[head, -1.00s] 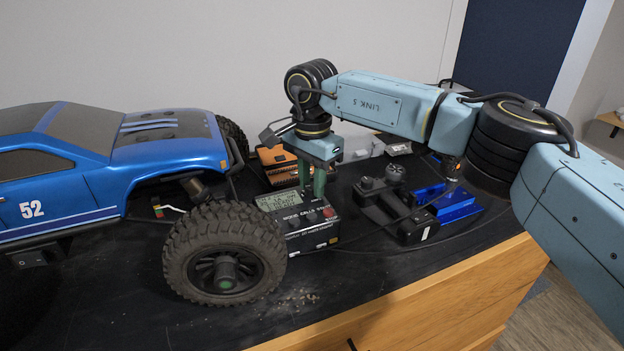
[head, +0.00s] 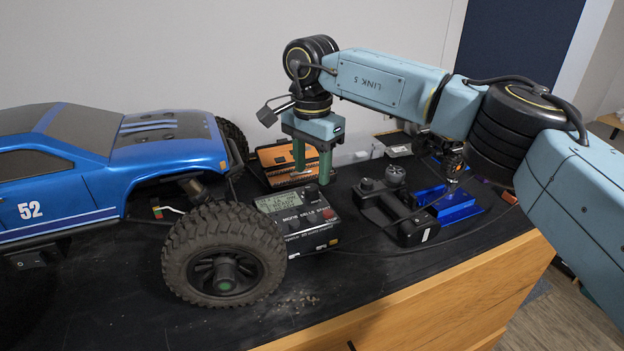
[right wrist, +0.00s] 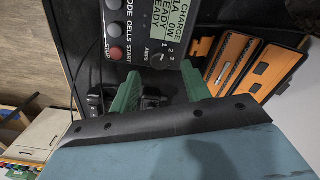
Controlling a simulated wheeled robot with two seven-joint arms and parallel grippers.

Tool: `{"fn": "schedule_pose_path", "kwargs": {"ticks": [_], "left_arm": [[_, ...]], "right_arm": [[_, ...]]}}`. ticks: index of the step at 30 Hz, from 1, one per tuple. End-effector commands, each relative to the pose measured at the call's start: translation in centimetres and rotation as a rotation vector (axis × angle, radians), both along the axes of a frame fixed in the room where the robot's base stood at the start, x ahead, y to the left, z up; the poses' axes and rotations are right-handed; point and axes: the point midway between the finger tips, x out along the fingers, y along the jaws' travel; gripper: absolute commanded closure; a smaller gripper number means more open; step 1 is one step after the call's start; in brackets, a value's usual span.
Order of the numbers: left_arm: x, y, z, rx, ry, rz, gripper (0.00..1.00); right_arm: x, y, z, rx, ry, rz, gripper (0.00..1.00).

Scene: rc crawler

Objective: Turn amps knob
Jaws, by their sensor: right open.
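The black charger (head: 290,232) with a lit screen sits on the bench beside the truck's front wheel, and it also shows in the right wrist view (right wrist: 120,25). There the amps knob (right wrist: 157,57) is a small dark dial by the AMPS label and the numbers 1 to 3. Its exact pointer setting is too small to tell. My right gripper (head: 311,176) is open and empty, with green fingers pointing down above the charger's back end. In the right wrist view its fingers (right wrist: 163,85) straddle the view near the knob, apart from it. My left gripper is out of view.
A blue truck (head: 160,160) fills the left. An orange and black case (head: 275,163) lies behind the charger. A black controller-like device (head: 395,210) with a cable and a blue tray (head: 450,203) stand to the right. The bench front (head: 330,320) is mostly clear.

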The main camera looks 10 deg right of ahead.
Motion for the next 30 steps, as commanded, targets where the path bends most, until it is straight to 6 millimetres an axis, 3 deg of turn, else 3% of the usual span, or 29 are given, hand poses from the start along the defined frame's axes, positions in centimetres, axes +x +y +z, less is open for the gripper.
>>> {"fn": "schedule_pose_path", "kwargs": {"ticks": [6, 12, 17, 26, 30], "left_arm": [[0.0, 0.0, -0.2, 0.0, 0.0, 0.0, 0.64], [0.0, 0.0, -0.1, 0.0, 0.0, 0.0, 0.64], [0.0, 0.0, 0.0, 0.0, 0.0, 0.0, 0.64], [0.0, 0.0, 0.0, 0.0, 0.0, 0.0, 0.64], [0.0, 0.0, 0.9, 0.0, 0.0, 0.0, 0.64]], "right_arm": [[0.1, 0.0, 5.2, 0.001, -0.004, -0.001, 0.53], [0.0, 0.0, 8.4, 0.0, -0.002, -0.001, 0.53], [0.0, 0.0, 9.4, 0.0, 0.0, -0.001, 0.53], [0.0, 0.0, 9.5, 0.0, 0.0, 0.0, 0.53], [0.0, 0.0, 10.4, 0.0, 0.0, 0.0, 0.53]]}}
